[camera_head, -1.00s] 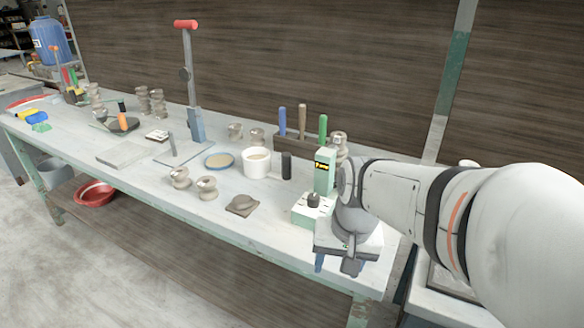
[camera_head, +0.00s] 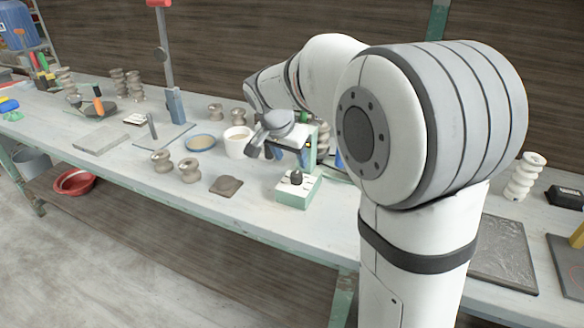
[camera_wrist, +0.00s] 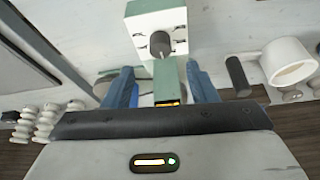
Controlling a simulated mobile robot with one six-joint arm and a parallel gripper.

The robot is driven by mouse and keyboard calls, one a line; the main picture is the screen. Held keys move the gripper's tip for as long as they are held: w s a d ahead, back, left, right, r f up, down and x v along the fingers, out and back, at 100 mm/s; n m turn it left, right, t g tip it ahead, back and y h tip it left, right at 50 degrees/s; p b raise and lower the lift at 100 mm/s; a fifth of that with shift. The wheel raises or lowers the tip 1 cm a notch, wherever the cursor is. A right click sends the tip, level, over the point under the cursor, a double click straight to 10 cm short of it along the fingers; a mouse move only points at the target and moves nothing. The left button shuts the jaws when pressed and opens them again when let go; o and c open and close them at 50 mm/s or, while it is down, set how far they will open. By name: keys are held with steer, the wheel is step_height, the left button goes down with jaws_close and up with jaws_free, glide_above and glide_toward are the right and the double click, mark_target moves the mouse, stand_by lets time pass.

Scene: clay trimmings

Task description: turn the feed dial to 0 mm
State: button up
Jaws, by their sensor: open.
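The feed dial (camera_head: 296,177) is a black knob on the white top face of a small pale-green box (camera_head: 289,198) near the bench's front edge. It also shows in the wrist view (camera_wrist: 160,43), with small dark marks around it too small to read. A light pointer line seems to face the gripper side. A green post (camera_wrist: 167,78) with a lit amber display rises from the box. My gripper (camera_head: 280,153) is open and empty, above and behind the dial. In the wrist view its blue fingers (camera_wrist: 160,82) appear on either side of the post; contact cannot be told.
A white cup (camera_head: 236,146) and a blue-rimmed dish (camera_head: 201,142) stand left of the box. A flat clay piece (camera_head: 226,185) lies at the front. Wavy clay pieces (camera_head: 188,170) stand farther left. Bench between the clay piece and box is clear.

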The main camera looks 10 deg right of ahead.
mark_target(296, 175)
steer(key=x, duration=0.7)
steer(key=shift+w+f, duration=0.15)
steer(key=shift+f, duration=0.15)
steer(key=c, duration=1)
steer(key=shift+o, duration=0.2)
